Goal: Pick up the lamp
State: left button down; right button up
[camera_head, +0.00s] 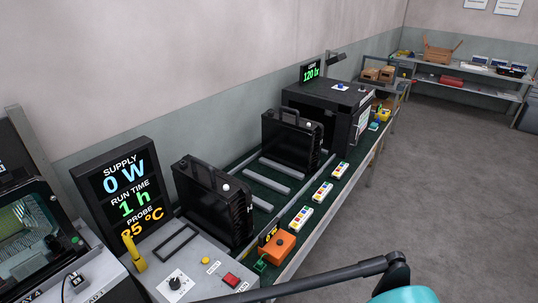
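Two black floodlight housings with top handles stand upright on the green-topped bench. The nearer housing (212,205) is left of centre, behind the grey control panel. The farther housing (288,140) stands beyond it, just before a large black box. I cannot tell which of them is the lamp. A small dark lamp-like head on an arm (335,57) also shows behind the large box. A dark arm link and a teal part, which look like mine, cross the bottom right. Neither gripper's fingers are in view.
A display (125,195) reads 0 W, 1 h, 85 °C. A grey control panel (195,265) has a knob and red button. An orange box (277,246) and several white button boxes line the bench's front edge. The large black box (325,110) stands farther back. Floor at right is clear.

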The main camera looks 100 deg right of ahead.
aim_at(294, 142)
jog(key=k+z, duration=0.15)
jog(key=k, duration=0.25)
jog(key=k+l+z, duration=0.15)
jog(key=k, duration=0.25)
jog(key=k+l+z, duration=0.15)
jog(key=k, duration=0.25)
jog(key=l+z, duration=0.1)
jog(key=z, duration=2.3)
